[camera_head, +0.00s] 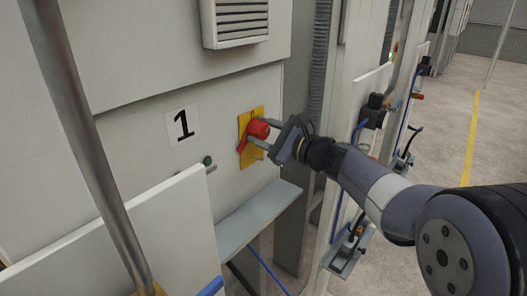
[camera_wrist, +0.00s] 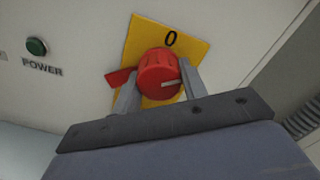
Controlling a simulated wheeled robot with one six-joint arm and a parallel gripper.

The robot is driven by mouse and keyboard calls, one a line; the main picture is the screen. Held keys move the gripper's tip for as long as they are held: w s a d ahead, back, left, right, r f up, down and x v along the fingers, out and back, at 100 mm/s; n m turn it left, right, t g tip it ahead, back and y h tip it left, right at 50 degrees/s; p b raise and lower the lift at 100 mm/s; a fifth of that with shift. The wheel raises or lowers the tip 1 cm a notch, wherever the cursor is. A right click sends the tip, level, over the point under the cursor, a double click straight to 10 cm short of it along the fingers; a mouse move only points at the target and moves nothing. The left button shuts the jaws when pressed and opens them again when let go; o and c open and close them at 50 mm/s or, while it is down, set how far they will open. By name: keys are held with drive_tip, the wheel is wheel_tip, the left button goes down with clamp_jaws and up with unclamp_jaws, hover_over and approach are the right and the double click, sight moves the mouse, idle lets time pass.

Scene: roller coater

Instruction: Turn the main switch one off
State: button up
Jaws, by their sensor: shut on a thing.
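The main switch is a red rotary knob (camera_head: 258,129) on a yellow plate (camera_head: 244,125), mounted on the cabinet panel to the right of the label "1" (camera_head: 183,125). In the wrist view the red knob (camera_wrist: 158,74) has a light mark on its face pointing right, and a red tab sticks out at its left. A "0" (camera_wrist: 171,39) is printed at the top of the yellow plate (camera_wrist: 197,50). My gripper (camera_head: 267,140) is shut on the knob, one finger on each side; the fingers also show in the wrist view (camera_wrist: 160,88). Other plate markings are hidden.
A green button (camera_head: 207,161), labelled "POWER" in the wrist view, sits left of the switch. A grey ledge (camera_head: 255,218) runs below it, and a vent (camera_head: 240,22) is above. A metal pole (camera_head: 95,140) and white panel (camera_head: 150,235) stand in front at left.

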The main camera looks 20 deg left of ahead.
drive_tip(key=n+b, duration=0.3)
drive_tip(key=b, duration=0.2)
drive_tip(key=n+b, duration=0.2)
drive_tip(key=b, duration=0.1)
drive_tip(key=shift+f+n, duration=0.3)
drive_tip(key=shift+f, duration=0.05)
drive_tip(key=n+b, duration=0.1)
drive_tip(key=b, duration=0.1)
drive_tip(key=n+b, duration=0.2)
drive_tip(key=shift+r+n, duration=0.2)
drive_tip(key=shift+n, duration=0.1)
drive_tip(key=shift+r+n+b, duration=0.1)
drive_tip(key=shift+n+b, duration=0.4)
drive_tip(key=shift+b, duration=0.25)
drive_tip(key=shift+r+n, duration=0.1)
drive_tip(key=shift+n, duration=0.2)
drive_tip(key=o, duration=1)
drive_tip(key=b+v, duration=0.1)
drive_tip(key=v, duration=0.9)
drive_tip(key=shift+s+d, duration=0.1)
drive_tip(key=shift+d, duration=0.3)
drive_tip(key=shift+a, duration=0.1)
